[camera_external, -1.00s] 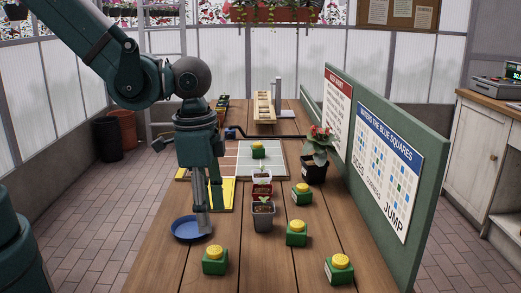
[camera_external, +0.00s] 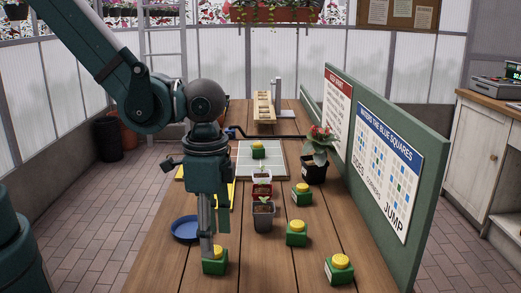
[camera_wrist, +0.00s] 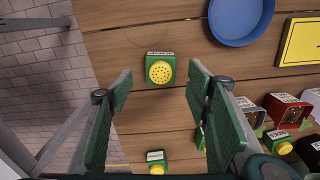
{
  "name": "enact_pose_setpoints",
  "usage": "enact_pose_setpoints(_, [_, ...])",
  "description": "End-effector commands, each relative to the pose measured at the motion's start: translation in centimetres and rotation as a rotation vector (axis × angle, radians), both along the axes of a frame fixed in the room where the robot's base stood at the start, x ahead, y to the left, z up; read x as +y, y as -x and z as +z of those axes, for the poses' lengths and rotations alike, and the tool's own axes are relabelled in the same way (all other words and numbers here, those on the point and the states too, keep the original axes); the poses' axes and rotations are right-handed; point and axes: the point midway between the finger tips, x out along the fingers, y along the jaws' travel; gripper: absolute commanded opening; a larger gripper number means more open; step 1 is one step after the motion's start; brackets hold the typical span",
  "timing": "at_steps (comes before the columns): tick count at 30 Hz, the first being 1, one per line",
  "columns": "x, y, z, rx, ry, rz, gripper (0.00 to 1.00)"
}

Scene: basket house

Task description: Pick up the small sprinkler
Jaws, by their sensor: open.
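Several small green blocks with yellow dotted sprinkler-like tops stand on the table; I cannot tell which one the task means. The nearest left sprinkler (camera_external: 215,267) is partly hidden by my gripper (camera_external: 209,248) in the external view. In the wrist view this sprinkler (camera_wrist: 160,72) shows upright between the two finger tips of my gripper (camera_wrist: 160,78), which is open and empty. The fingers point down at it; I cannot tell the exact height gap. Other sprinklers stand at the front right (camera_external: 339,270), in the middle (camera_external: 297,235), further back (camera_external: 301,194) and on the grid board (camera_external: 258,151).
A blue dish (camera_external: 184,229) lies just behind my gripper. Small pots (camera_external: 263,216) stand right of it, with a flowering plant (camera_external: 314,168) further back. A green sign panel (camera_external: 400,255) runs along the right side. Bare wood (camera_external: 270,275) separates the front sprinklers.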

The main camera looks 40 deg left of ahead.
Motion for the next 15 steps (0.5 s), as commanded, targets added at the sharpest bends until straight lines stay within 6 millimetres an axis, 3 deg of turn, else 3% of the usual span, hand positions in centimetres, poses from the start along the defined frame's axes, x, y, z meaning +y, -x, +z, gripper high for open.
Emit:
enact_pose_setpoints(6, [0.05, 0.03, -1.34, 0.000, 0.000, 0.000, 0.49])
enact_pose_setpoints(15, [0.05, 0.03, -1.36, 0.000, 0.000, 0.000, 0.49])
